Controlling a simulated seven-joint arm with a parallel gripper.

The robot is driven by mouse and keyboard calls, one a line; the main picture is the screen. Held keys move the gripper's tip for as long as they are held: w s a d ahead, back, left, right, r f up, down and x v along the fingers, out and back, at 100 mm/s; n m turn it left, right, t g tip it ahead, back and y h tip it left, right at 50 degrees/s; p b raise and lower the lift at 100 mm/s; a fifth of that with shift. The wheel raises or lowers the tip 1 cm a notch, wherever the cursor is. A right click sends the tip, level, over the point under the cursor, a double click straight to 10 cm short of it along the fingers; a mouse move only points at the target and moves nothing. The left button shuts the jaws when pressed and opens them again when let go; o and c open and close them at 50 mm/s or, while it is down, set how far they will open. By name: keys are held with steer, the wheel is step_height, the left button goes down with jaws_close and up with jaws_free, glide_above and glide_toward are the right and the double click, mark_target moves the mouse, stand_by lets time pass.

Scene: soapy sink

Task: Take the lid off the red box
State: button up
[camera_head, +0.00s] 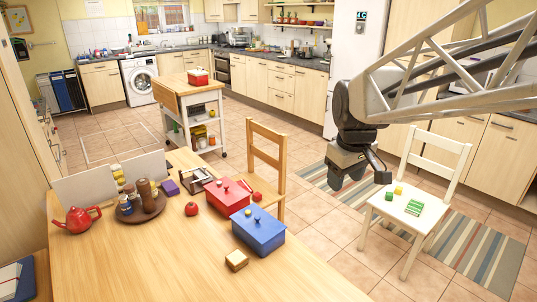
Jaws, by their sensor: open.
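The red box (222,202) stands on the wooden table with its flat red lid (228,192) on top. My dark gripper (360,180) hangs in the air at the right, well away from the red box. It is open, with nothing seen between its fingers.
A wooden chair (264,165) stands behind. A smaller red box (198,77) is on the trolley. The table's front is clear.

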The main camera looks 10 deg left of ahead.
steer(key=w+a+f+n, duration=0.1)
steer(key=w+a+n, duration=0.1)
steer(key=w+a, duration=0.3)
steer(key=w+a+f+n, duration=0.1)
steer(key=w+a+n, duration=0.15)
steer(key=w, duration=0.55)
steer(key=n+g, duration=0.2)
steer(key=n, duration=1)
glide_above(226, 186)
steer(key=f, duration=2.2)
steer(key=shift+s+d+f, duration=0.2)
steer(key=shift+d+f, duration=0.1)
steer(key=shift+d, duration=0.1)
steer(key=shift+w+a+f+n, duration=0.15)
steer(key=shift+a+f+n, duration=0.1)
steer(key=shift+a+f, duration=0.15)
steer(key=shift+f, duration=1.25)
